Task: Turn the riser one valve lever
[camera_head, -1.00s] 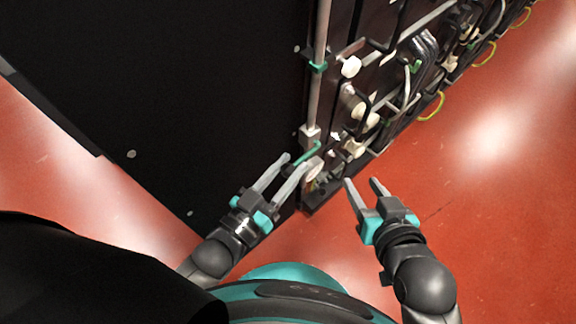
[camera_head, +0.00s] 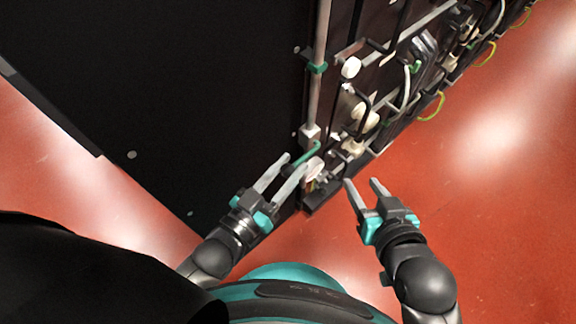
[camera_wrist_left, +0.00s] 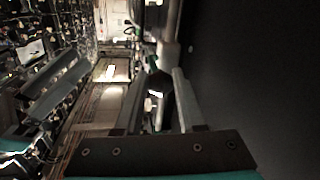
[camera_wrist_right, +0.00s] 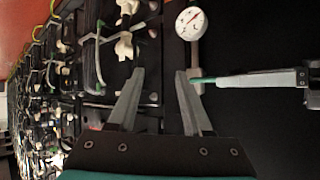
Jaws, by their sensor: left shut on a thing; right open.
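The riser valve lever (camera_head: 308,152) is a green bar low on the grey vertical riser pipe (camera_head: 320,100), at the rack's corner. It slopes down-left from the pipe to my left gripper (camera_head: 295,163). That gripper is shut on the lever's end. In the left wrist view a dark piece (camera_wrist_left: 159,85) sits between its fingers. In the right wrist view the lever's green end (camera_wrist_right: 205,80) meets the left fingers, which hide the rest. My right gripper (camera_head: 361,182) is open and empty, below and right of the valve, in front of the rack's lower edge.
The rack front (camera_head: 385,80) carries cables, pipes and white knobs. A flat black side panel (camera_head: 160,90) is at the left. Red floor (camera_head: 480,220) is open to the right.

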